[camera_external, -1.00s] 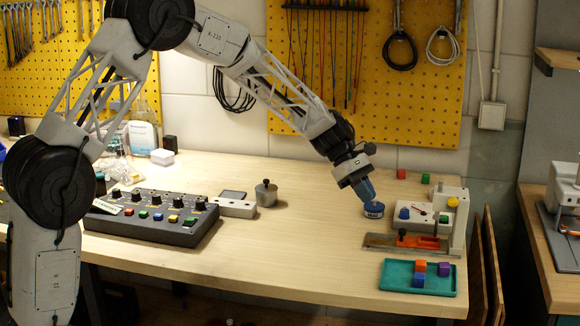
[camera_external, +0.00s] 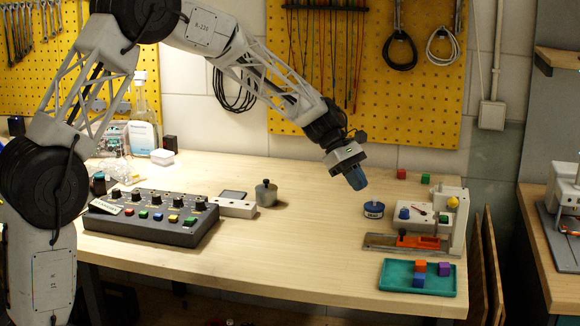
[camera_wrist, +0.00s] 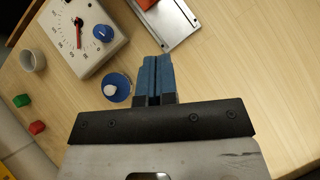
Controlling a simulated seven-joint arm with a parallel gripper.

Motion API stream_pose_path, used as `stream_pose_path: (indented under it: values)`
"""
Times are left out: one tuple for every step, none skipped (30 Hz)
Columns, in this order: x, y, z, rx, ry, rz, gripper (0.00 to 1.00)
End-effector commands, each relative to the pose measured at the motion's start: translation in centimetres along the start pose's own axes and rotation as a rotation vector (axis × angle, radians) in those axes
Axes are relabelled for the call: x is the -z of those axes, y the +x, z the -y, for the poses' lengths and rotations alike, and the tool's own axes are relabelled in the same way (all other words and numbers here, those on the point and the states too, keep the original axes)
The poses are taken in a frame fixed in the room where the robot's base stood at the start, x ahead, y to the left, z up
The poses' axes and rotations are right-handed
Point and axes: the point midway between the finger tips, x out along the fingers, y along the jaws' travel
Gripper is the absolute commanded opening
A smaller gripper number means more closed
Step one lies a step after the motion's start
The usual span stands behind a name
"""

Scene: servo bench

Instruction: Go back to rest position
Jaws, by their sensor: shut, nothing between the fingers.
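My gripper (camera_external: 357,180) is in the external view above the right part of the wooden bench, with its blue fingers pointing down. It is raised clear of the bench top and holds nothing. In the wrist view the two blue fingers (camera_wrist: 158,80) are together and empty. A small blue round tin (camera_external: 373,210) stands on the bench just right of and below the gripper. It also shows in the wrist view (camera_wrist: 121,82), left of the fingers, with a white knob-like part on it.
A teal tray (camera_external: 449,287) with several coloured cubes lies near the front edge. A white dial device (camera_external: 425,216) stands behind it. Red (camera_external: 401,174) and green (camera_external: 425,178) blocks lie farther back. A control panel (camera_external: 150,222) and metal pot (camera_external: 266,193) stand left. The bench centre is clear.

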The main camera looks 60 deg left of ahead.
Motion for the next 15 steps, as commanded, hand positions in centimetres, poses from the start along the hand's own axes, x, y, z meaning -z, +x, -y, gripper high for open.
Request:
stream_pose_path:
  values:
    - [-0.7, -0.3, 0.7, 0.001, 0.024, -0.009, 0.00]
    - [-0.9, -0.5, 1.1, 0.004, 0.039, -0.015, 0.00]
    - [-1.4, -0.7, 1.9, 0.007, 0.063, -0.024, 0.00]
    - [-1.9, -0.9, 2.4, 0.010, 0.084, -0.031, 0.00]
    - [-2.3, -1.0, 3.0, 0.013, 0.105, -0.040, 0.00]
    - [-2.8, -1.3, 4.0, 0.018, 0.136, -0.051, 0.00]
    - [-3.3, -1.5, 4.6, 0.021, 0.160, -0.060, 0.00]
    - [-3.7, -1.7, 5.4, 0.025, 0.185, -0.069, 0.00]
    - [-4.3, -2.1, 6.4, 0.029, 0.219, -0.081, 0.00]
    - [-4.7, -2.3, 7.2, 0.034, 0.246, -0.092, 0.00]
    - [-5.1, -2.5, 8.0, 0.039, 0.271, -0.101, 0.00]
    - [-5.6, -2.7, 9.0, 0.044, 0.307, -0.114, 0.00]
    - [-6.0, -2.9, 9.8, 0.049, 0.333, -0.124, 0.00]
    - [-6.3, -3.1, 10.6, 0.053, 0.359, -0.133, 0.00]
    - [-6.8, -3.4, 11.6, 0.059, 0.394, -0.146, 0.00]
